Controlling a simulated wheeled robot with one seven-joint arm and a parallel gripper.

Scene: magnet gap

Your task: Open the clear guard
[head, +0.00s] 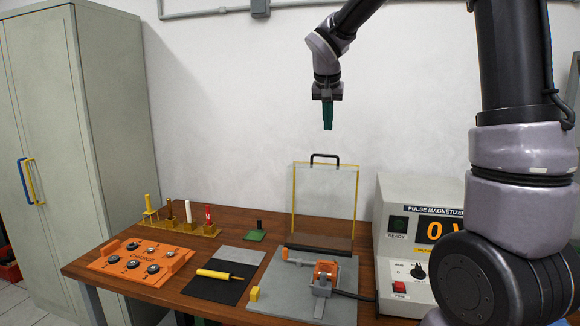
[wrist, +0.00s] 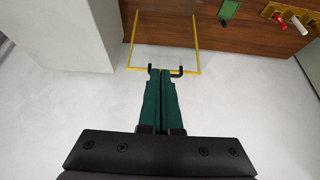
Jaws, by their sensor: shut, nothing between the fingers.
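The clear guard (head: 326,204) is a transparent panel with a yellow edge and a black handle (head: 324,157) on its top. In the head view it stands upright behind the grey plate of the fixture (head: 300,285). My gripper (head: 327,127) has green fingers, is shut and empty, and points down above the handle, apart from it. In the wrist view the guard's yellow frame (wrist: 196,42) shows beyond my fingertips (wrist: 165,72), which partly cover the handle.
The magnetizer box (head: 405,225) stands right of the guard and reads 0 V. An orange charge block (head: 140,260), a dark mat (head: 220,285) with a yellow tool and a rack of several tools (head: 183,228) lie left. A tall cabinet (head: 75,120) stands far left.

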